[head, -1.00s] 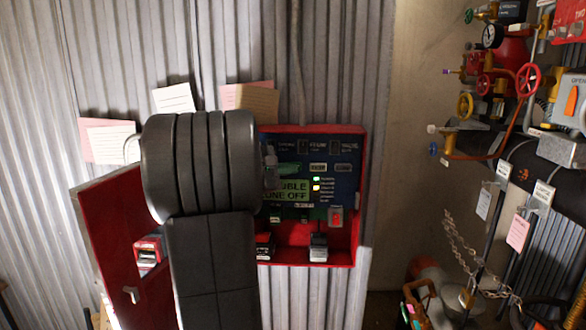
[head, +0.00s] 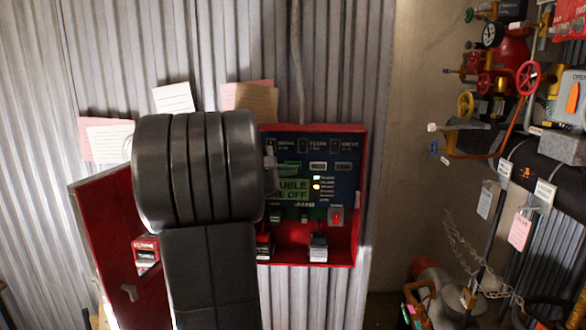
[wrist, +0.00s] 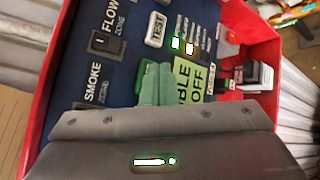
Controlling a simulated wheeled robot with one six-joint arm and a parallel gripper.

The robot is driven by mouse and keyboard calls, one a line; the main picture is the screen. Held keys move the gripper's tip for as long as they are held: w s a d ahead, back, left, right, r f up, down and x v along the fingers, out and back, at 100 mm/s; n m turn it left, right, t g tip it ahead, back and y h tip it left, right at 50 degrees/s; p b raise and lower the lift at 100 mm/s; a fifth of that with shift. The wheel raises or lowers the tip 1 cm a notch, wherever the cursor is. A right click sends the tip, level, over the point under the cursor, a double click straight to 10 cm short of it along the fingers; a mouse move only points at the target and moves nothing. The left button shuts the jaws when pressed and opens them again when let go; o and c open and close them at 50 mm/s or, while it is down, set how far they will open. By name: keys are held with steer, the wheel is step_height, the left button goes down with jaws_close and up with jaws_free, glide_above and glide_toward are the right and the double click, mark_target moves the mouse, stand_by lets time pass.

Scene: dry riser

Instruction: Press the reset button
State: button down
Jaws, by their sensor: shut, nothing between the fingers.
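The open red alarm panel (head: 361,200) is on the corrugated wall, with a dark blue face; it also fills much of the wrist view (wrist: 262,22). Its lit display (head: 292,189) shows partly hidden words ending in "OFF". A green button-like part (wrist: 142,74) lies just beside my fingertips; no reset label is readable on it. A pale button marked TEST (wrist: 157,29) is beyond them. My gripper (wrist: 158,72) is shut and empty, its tips over the panel face next to the green part. I cannot tell whether they touch it. In the head view my gripper (head: 270,165) is partly behind my arm.
The panel's red door (head: 112,225) hangs open at the left. Paper notes (head: 173,98) are on the wall above. A red switch (head: 337,216) and a small boxed device (head: 318,247) sit low in the panel. Pipes and valves, including a red handwheel (head: 527,78), stand at the right.

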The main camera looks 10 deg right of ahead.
steer(key=s+b, duration=0.1)
steer(key=s, duration=0.1)
steer(key=s+a+b, duration=0.1)
steer(key=s, duration=0.1)
steer(key=shift+s+a, duration=0.15)
steer(key=shift+s, duration=0.25)
stand_by(0.6)
steer(key=s, duration=0.2)
steer(key=s+a+p, duration=0.1)
steer(key=shift+s, duration=0.4)
stand_by(0.5)
steer(key=shift+w, duration=0.15)
